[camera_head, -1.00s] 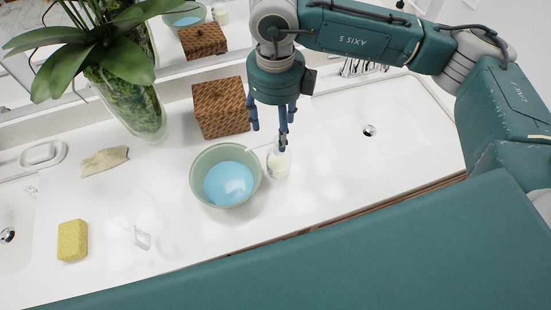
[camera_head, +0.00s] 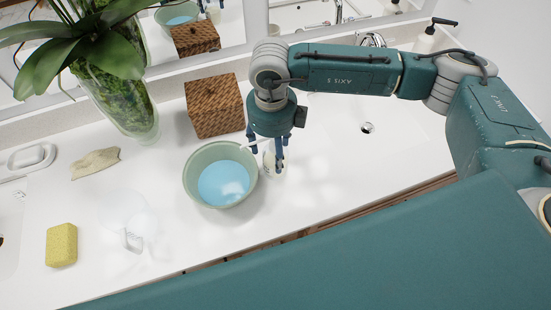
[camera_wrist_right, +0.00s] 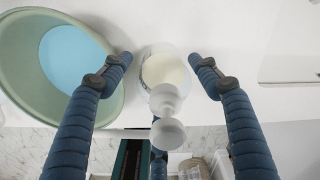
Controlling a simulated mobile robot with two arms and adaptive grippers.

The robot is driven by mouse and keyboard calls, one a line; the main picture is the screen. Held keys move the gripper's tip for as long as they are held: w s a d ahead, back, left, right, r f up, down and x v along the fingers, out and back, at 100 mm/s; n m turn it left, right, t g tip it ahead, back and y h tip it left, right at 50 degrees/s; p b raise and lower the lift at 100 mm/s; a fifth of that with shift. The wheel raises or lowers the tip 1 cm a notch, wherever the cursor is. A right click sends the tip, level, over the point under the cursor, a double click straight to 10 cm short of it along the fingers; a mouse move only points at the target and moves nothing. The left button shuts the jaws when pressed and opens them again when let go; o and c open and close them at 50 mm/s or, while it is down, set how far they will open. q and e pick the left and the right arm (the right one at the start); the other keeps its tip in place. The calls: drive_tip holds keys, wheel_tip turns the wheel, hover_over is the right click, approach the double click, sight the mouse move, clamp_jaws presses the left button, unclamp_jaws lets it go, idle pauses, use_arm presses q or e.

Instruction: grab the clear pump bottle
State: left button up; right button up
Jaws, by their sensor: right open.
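The clear pump bottle (camera_head: 270,164) stands on the white counter just right of the green bowl. It has pale cream contents and a white pump, and in the head view my fingers partly cover it. In the right wrist view the bottle (camera_wrist_right: 163,72) sits between my spread fingers, with a gap on both sides and its pump toward the camera. My right gripper (camera_head: 267,151) is open around the bottle's upper part, pointing down; its fingertips also show in the wrist view (camera_wrist_right: 160,62). My left gripper is out of view.
The green bowl (camera_head: 192,183) with blue liquid stands close beside the left finger. A woven box (camera_head: 214,107) and a plant vase (camera_head: 125,100) stand behind. A yellow sponge (camera_head: 62,245) lies at left. A black-topped pump bottle (camera_head: 427,40) stands at the back right.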

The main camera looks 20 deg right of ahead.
drive_tip(key=f, duration=0.1)
drive_tip(key=f+p, duration=0.2)
drive_tip(key=shift+s+d+f, duration=0.25)
drive_tip(key=shift+f, duration=0.5)
drive_tip(key=shift+w, duration=0.1)
drive_tip(key=c, duration=1.3)
drive_tip(key=shift+r, duration=0.1)
